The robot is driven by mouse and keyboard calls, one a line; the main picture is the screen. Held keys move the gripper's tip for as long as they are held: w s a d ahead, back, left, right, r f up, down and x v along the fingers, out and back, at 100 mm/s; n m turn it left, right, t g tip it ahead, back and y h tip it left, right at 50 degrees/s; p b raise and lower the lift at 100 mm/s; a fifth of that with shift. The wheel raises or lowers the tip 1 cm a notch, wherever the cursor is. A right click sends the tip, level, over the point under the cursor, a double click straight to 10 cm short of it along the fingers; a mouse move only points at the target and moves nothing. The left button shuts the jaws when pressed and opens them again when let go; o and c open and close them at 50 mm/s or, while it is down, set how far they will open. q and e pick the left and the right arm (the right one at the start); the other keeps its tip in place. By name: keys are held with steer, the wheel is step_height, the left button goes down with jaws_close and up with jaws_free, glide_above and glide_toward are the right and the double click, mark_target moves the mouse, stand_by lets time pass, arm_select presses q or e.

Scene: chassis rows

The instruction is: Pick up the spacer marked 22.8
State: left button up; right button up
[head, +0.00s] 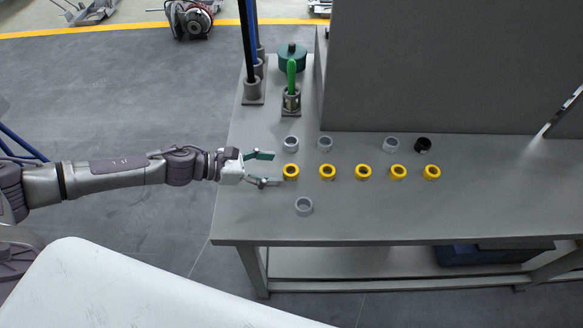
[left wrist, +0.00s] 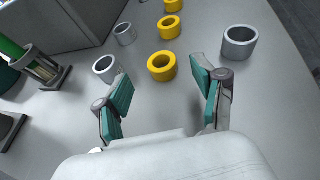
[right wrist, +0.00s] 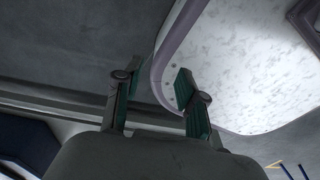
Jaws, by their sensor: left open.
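Several yellow ring spacers lie in a row on the grey table (head: 380,215); the leftmost one (head: 291,179) is just beyond my left gripper (head: 268,169). My left gripper is open and empty. In the left wrist view, a yellow spacer (left wrist: 161,75) sits ahead of and between its teal fingers. Grey rings lie behind the row at left (head: 290,149), (head: 325,149) and right (head: 391,151), beside a black ring (head: 423,151). Another grey ring (head: 304,213) lies in front. No marking is readable, so I cannot tell which is 22.8. My right gripper (right wrist: 158,85) is open and empty.
A large grey panel (head: 440,65) stands at the back of the table. A green part in a holder (head: 291,100), a dark green round piece (head: 291,56) and upright rods (head: 253,90) stand at the back left. The table's front right is clear.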

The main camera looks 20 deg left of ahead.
mark_target(292, 169)
arm_select(q)
steer(key=shift+w+d+f, duration=0.1)
steer(key=shift+w+d, duration=0.2)
steer(key=shift+d, duration=0.3)
steer(key=p+x, duration=0.1)
steer(key=x, duration=0.2)
steer(key=shift+w+d+f, duration=0.15)
steer(key=shift+d+f, duration=0.05)
steer(key=shift+w+d+f, duration=0.2)
steer(key=shift+d+f, duration=0.05)
steer(key=shift+d, duration=0.1)
arm_select(e)
steer(key=shift+w+d+r, duration=0.3)
steer(key=shift+d+r, duration=0.45)
steer(key=shift+d, duration=0.1)
arm_select(q)
steer(key=shift+a, duration=0.1)
steer(key=c, duration=1.2)
arm_select(e)
steer(key=shift+a, duration=0.25)
arm_select(q)
steer(key=shift+r, duration=0.15)
